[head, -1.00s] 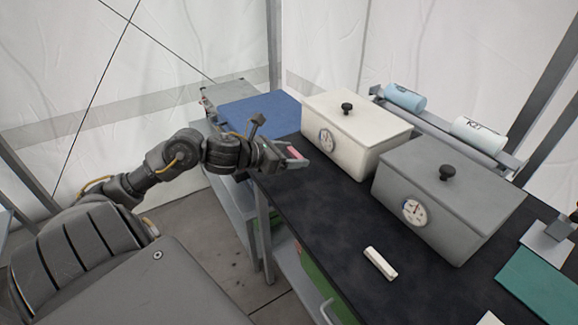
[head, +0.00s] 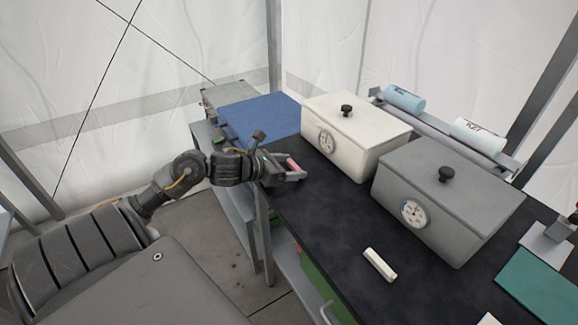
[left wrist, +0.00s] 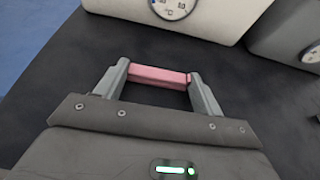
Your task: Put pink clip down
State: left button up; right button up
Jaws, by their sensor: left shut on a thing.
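The pink clip (left wrist: 158,77) is a short pink bar between the two fingers of my left gripper (left wrist: 160,82) in the left wrist view. In the head view the pink clip (head: 293,164) shows at the tip of my left gripper (head: 291,172), over the left part of the dark tabletop (head: 312,215), in front of the white box. My left gripper is shut on the clip. I cannot tell whether the clip touches the tabletop. My right gripper is not in view.
A white box (head: 372,133) and a grey box (head: 462,197), each with a gauge and black knob, stand behind. A white clip (head: 380,264) lies near the front edge. A blue mat (head: 262,117) is at the left, a green mat (head: 540,285) at the right. The tabletop's middle is clear.

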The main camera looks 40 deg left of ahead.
pick_arm(q)
jog(key=o, duration=0.6)
jog(key=shift+o, duration=1.7)
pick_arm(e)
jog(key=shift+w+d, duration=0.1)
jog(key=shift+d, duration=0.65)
pick_arm(q)
jog(key=shift+r, duration=0.1)
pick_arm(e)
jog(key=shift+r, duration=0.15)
pick_arm(q)
jog(key=shift+s+r+p, duration=0.1)
jog(key=shift+p, duration=0.25)
jog(key=p+v, duration=0.1)
jog(key=v, duration=0.4)
jog(key=shift+s, duration=0.15)
jog(key=p+v, duration=0.2)
jog(key=v, duration=0.4)
jog(key=shift+s, duration=0.25)
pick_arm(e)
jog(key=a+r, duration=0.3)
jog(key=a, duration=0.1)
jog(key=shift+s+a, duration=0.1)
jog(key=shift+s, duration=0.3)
